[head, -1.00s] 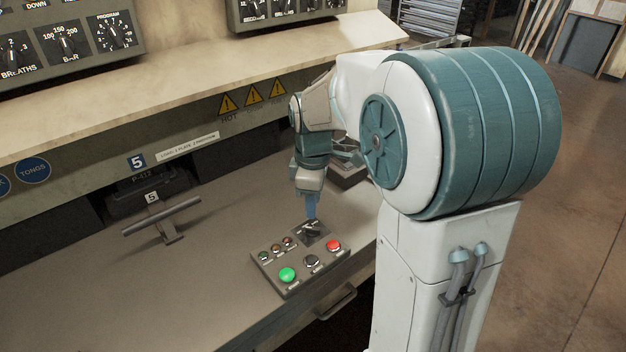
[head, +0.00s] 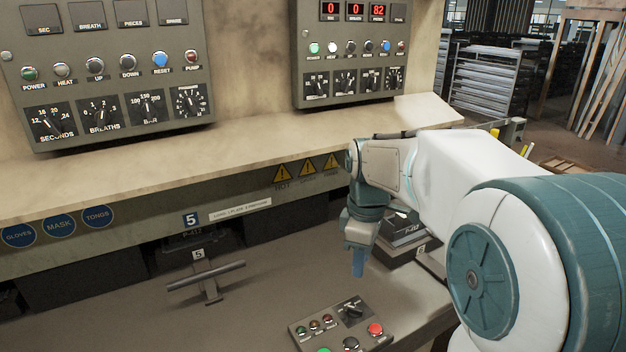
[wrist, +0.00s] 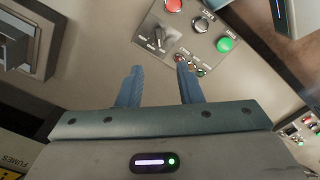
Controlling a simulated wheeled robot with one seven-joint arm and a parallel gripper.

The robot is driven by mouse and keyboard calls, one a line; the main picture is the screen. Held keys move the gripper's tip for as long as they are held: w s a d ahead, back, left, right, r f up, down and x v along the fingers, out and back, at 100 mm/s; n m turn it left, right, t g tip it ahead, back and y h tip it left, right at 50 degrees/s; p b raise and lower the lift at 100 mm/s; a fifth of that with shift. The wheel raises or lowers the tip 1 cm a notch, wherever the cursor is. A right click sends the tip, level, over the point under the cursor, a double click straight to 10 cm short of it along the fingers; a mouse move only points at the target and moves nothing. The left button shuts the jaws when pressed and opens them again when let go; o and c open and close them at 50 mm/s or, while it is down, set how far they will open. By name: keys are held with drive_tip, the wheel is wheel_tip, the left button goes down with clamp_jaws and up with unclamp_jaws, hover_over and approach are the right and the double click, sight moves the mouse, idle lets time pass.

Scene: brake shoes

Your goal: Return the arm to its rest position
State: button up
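My arm (head: 455,165) reaches over the bench from the right in the head view. My gripper (head: 358,268) points down, above and behind the button box (head: 318,337), and appears clear of it. In the wrist view my gripper (wrist: 160,69) shows two blue fingers standing apart with nothing between them. The button box also shows beyond the fingertips in the wrist view, with its black rotary switch (wrist: 158,38), red button (wrist: 173,5) and green button (wrist: 225,44).
A press station with a T-shaped handle (head: 207,278) stands left of my gripper. A second dark station (head: 408,238) is close behind it at the right. A beige ledge (head: 230,160) runs above the bench, under two control panels (head: 110,75). The bench front left is bare.

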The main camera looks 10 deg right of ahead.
drive_tip(key=s+f+m+t, duration=0.2)
drive_tip(key=s+f+m, duration=0.2)
drive_tip(key=s+m, duration=0.8)
drive_tip(key=s, duration=0.4)
drive_tip(key=shift+s+t, duration=0.2)
drive_tip(key=shift+t, duration=0.2)
